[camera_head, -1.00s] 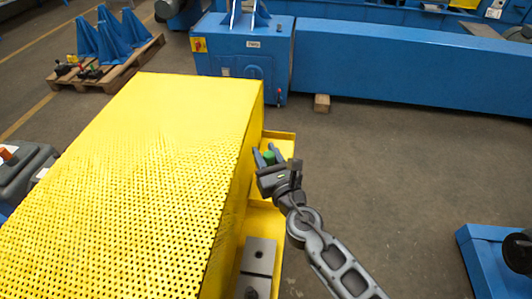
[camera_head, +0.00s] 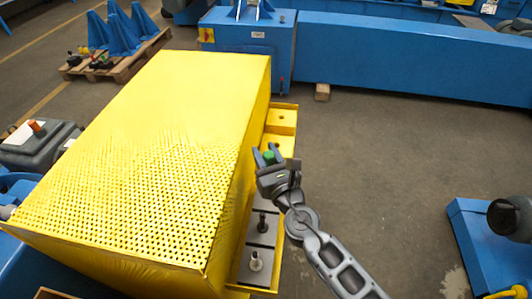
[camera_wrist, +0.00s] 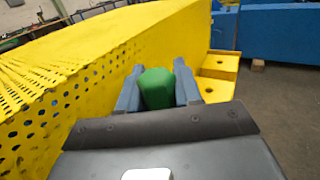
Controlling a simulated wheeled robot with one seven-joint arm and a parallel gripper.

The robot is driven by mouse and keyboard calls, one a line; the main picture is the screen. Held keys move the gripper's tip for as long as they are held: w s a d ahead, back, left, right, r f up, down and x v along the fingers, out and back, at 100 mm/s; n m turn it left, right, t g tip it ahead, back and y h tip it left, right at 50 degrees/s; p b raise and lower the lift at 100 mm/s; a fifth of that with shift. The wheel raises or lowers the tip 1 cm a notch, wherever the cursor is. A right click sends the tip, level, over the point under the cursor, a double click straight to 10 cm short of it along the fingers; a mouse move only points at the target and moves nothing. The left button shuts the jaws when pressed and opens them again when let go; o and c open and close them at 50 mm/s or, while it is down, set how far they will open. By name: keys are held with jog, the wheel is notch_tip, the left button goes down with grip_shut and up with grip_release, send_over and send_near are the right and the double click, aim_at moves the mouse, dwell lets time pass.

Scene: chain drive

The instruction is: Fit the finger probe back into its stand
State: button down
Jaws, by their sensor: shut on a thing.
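My gripper (camera_head: 266,151) is shut on a green-ended piece (camera_head: 268,157), which I take to be the finger probe. In the wrist view the green piece (camera_wrist: 156,88) sits between the two grey-blue fingers; the rest of it is hidden. A yellow block with a dark hole (camera_head: 282,117) stands on the ledge beyond my gripper. The wrist view shows two yellow faces with holes, a farther one (camera_wrist: 222,62) and a nearer one (camera_wrist: 212,90), ahead and right of the fingers. I cannot tell which hole is the stand's.
The big yellow perforated guard (camera_head: 150,140) rises left of my gripper. Nearer on the yellow ledge are grey blocks (camera_head: 264,236) bearing a dark upright pin (camera_head: 262,222) and a pale one (camera_head: 255,261). Open floor (camera_head: 380,150) lies to the right. A blue machine (camera_head: 420,62) stands behind.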

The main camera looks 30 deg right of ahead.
jog(key=shift+f, duration=0.1)
dwell(0.3)
notch_tip(320, 180, down, 6)
jog(key=b, duration=0.6)
jog(key=shift+r, duration=0.2)
jog(key=shift+f+b, duration=0.8)
jog(key=shift+b, duration=0.05)
dwell(1.8)
jog(key=shift+r+p, duration=0.45)
jog(key=shift+r, duration=0.05)
jog(key=shift+f+b, duration=0.75)
jog(key=shift+b, duration=0.05)
dwell(1.3)
jog(key=c, duration=0.7)
grip_release()
jog(key=shift+s, duration=0.1)
